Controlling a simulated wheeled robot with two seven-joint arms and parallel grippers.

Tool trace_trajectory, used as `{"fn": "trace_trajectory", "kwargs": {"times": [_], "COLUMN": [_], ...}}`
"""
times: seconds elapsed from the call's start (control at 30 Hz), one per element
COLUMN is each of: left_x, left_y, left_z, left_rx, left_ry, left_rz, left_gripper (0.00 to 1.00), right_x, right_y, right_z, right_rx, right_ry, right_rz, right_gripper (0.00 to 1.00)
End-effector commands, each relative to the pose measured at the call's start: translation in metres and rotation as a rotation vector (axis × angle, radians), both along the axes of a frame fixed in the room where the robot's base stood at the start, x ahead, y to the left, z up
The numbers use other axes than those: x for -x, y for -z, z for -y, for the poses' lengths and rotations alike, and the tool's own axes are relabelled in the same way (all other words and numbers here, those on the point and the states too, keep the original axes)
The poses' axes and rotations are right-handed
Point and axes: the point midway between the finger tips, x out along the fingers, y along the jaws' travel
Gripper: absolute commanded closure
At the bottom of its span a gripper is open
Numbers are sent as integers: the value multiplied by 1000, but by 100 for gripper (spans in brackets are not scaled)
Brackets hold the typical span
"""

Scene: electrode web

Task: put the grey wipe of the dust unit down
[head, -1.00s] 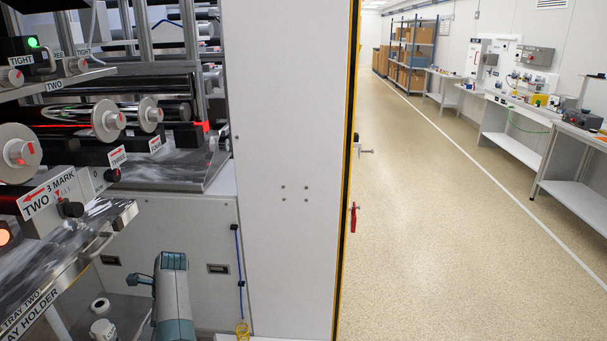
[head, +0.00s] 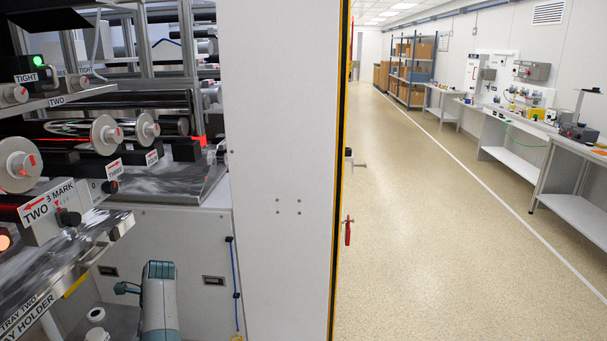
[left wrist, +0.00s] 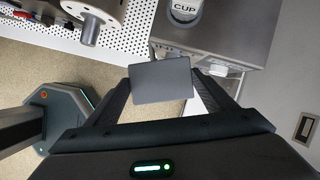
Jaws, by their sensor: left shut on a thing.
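In the left wrist view the grey wipe (left wrist: 162,88) is a flat dark-grey rectangle between the two black fingers of my left gripper (left wrist: 163,80). The fingers are shut on it at its left and right edges. It is held in front of the edge of a grey metal surface (left wrist: 232,30); I cannot tell the gap between them. In the head view the wipe and the left gripper's fingers do not show. My right gripper is in no view. The dust unit cannot be made out for certain.
A white container marked CUP (left wrist: 184,10) stands on the grey surface. Left of it are a white perforated panel (left wrist: 135,40) and a roller end (left wrist: 95,18). The head view shows machine rollers (head: 105,134), a tray holder (head: 60,262), a white cabinet wall (head: 280,150) and clear floor (head: 420,230).

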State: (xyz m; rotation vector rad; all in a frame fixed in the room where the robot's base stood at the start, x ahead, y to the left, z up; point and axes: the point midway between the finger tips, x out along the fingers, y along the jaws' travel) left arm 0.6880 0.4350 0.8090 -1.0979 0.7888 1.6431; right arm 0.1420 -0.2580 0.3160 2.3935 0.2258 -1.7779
Motion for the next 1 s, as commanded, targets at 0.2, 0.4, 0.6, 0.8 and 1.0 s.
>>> {"fn": "trace_trajectory", "kwargs": {"times": [0.2, 0.4, 0.6, 0.8, 1.0], "left_x": [1, 1, 1, 1, -3], "left_y": [0, 0, 0, 0, 1], "left_z": [-3, -3, -3, -3, 5], "left_rx": [0, 0, 0, 0, 3], "left_ry": [-2, -2, -2, -1, 1], "left_rz": [1, 1, 1, 0, 1], "left_gripper": [47, 47, 47, 47, 47], "right_x": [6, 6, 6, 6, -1], "right_y": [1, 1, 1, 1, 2], "right_z": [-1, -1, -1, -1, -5], "right_rx": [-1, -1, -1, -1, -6], "right_ry": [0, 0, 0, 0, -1], "right_rz": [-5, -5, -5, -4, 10], "right_gripper": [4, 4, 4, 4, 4]}}
